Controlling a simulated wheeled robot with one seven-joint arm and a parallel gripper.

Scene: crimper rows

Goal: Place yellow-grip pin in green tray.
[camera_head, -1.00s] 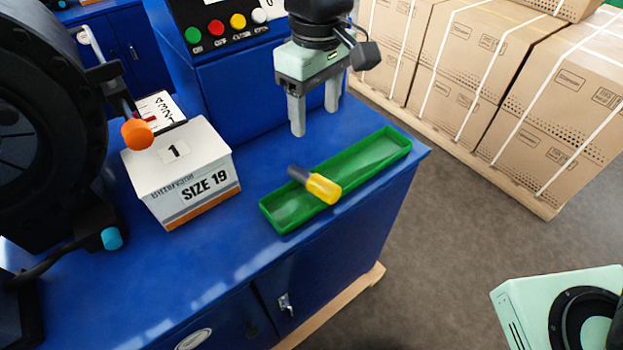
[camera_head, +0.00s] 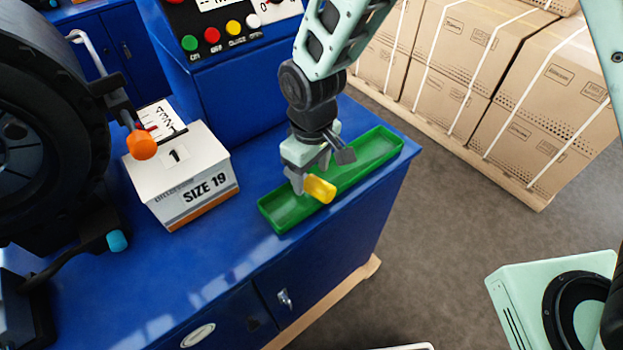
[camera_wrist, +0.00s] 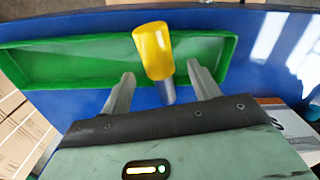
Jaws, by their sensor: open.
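The yellow-grip pin (camera_head: 320,189) lies across the green tray (camera_head: 276,222), its yellow grip toward the front and its grey shaft hidden behind my gripper in the head view. In the wrist view the yellow grip (camera_wrist: 153,50) overlaps the tray (camera_wrist: 60,62), and the grey shaft (camera_wrist: 167,92) reaches past the tray's edge. My gripper (camera_head: 308,188) is low over the tray at the pin. In the wrist view my gripper (camera_wrist: 160,80) is open, with one finger on each side of the shaft and visible gaps to both.
A white box marked SIZE 19 (camera_head: 195,190) stands left of the tray on the blue bench (camera_head: 225,255). A black wheel-like machine (camera_head: 50,130) with an orange knob (camera_head: 141,145) is farther left. A control panel (camera_head: 230,30) stands behind. Strapped cartons (camera_head: 520,110) are at right.

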